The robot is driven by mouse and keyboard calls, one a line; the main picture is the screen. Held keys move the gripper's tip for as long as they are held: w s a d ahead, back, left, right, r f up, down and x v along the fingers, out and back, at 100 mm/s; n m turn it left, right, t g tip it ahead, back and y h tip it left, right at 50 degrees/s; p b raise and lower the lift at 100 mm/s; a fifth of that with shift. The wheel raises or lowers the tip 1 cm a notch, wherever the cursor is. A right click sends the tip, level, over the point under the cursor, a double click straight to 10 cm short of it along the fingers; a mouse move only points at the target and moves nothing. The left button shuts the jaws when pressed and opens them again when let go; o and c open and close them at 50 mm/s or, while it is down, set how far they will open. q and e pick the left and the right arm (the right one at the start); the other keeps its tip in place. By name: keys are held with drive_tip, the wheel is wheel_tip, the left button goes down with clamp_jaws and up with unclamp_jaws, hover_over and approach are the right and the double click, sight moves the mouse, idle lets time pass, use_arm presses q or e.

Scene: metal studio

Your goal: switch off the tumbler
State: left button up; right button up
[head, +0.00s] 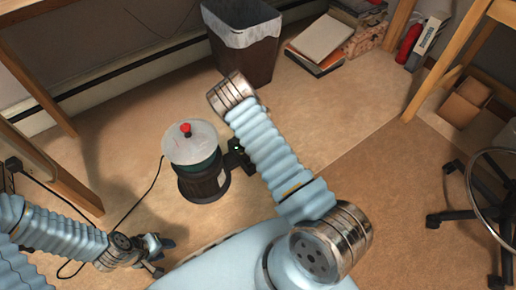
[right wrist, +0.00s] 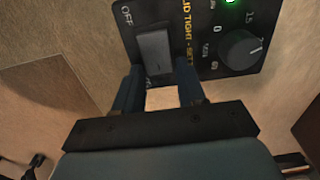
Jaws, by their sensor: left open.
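The tumbler (head: 203,180) is a dark barrel with a pale lid and red knob, standing on the floor in the head view. Its black control panel (right wrist: 210,30) fills the top of the right wrist view. The panel has a grey rocker switch (right wrist: 154,50) beside the word OFF, a dial (right wrist: 241,49) and a lit green lamp (right wrist: 232,2). My right gripper (right wrist: 160,90) has its fingers apart, at the lower edge of the switch; contact cannot be told. My left gripper (head: 155,252) is open and empty, low at the left of the head view.
A black cable (head: 146,197) runs from the tumbler across the floor. A waste bin (head: 243,45) stands behind it, with books (head: 318,42) to its right. Wooden table legs (head: 75,190) stand at left. A wheeled chair (head: 475,190) is at right. The floor between is clear.

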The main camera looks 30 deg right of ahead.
drive_tip(key=c, duration=0.7)
drive_tip(key=shift+o, duration=0.2)
drive_tip(key=shift+a+h, duration=0.25)
drive_tip(key=shift+h, duration=0.35)
drive_tip(key=shift+s+a+h, duration=0.1)
drive_tip(key=shift+a+h, duration=0.05)
drive_tip(key=shift+h, duration=0.35)
drive_tip(key=shift+r+h, duration=0.15)
drive_tip(key=shift+h, duration=0.25)
drive_tip(key=o, duration=1.1)
drive_tip(key=shift+c, duration=0.2)
